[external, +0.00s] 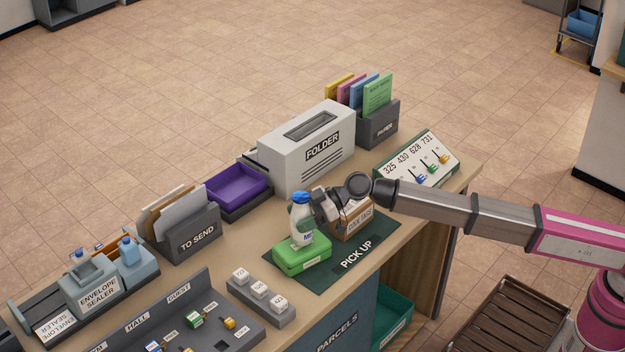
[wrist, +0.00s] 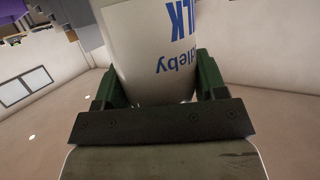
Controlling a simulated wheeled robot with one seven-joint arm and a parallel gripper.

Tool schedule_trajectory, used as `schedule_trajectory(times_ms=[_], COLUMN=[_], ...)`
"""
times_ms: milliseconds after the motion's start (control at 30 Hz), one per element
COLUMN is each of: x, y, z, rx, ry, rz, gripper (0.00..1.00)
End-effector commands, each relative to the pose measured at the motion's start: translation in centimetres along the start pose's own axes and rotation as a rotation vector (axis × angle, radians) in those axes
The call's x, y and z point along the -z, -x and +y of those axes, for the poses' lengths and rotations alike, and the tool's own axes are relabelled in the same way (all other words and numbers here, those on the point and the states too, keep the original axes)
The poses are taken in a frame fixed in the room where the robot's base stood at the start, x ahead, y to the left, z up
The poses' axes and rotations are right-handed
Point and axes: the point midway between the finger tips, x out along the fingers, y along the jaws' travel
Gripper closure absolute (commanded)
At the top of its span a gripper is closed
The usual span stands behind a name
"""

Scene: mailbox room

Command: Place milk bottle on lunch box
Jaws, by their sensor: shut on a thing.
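The milk bottle (external: 301,222) is white with a blue cap and stands upright at the green lunch box (external: 301,257). Its base appears at the top of the lunch box; whether it touches the lid I cannot tell. My gripper (external: 309,208) reaches in from the right and is shut on the bottle's side. In the wrist view the white bottle (wrist: 150,45) with blue lettering sits between the jaws of my gripper (wrist: 155,85). The lunch box does not show in the wrist view.
The lunch box lies on a dark green "PICK UP" mat (external: 322,274). A brown cardboard box (external: 350,222) stands close behind my gripper. A white folder box (external: 306,150), purple tray (external: 237,187) and block holder (external: 260,301) surround the mat. The counter's front edge runs below it.

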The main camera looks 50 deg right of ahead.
Motion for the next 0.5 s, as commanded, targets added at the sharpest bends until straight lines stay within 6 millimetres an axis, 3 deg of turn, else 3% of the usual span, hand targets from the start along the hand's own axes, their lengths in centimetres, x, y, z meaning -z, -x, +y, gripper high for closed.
schedule_trajectory(times_ms=[100, 467, 500], x=[-1.16, -1.47, -1.6], y=[-0.38, -0.52, -0.56], z=[-0.01, -0.01, -0.02], rx=[-0.001, -0.001, -0.001], ry=[-0.001, -0.001, -0.001], rz=[0.002, 0.003, 0.001], gripper=[0.77, 0.77, 0.32])
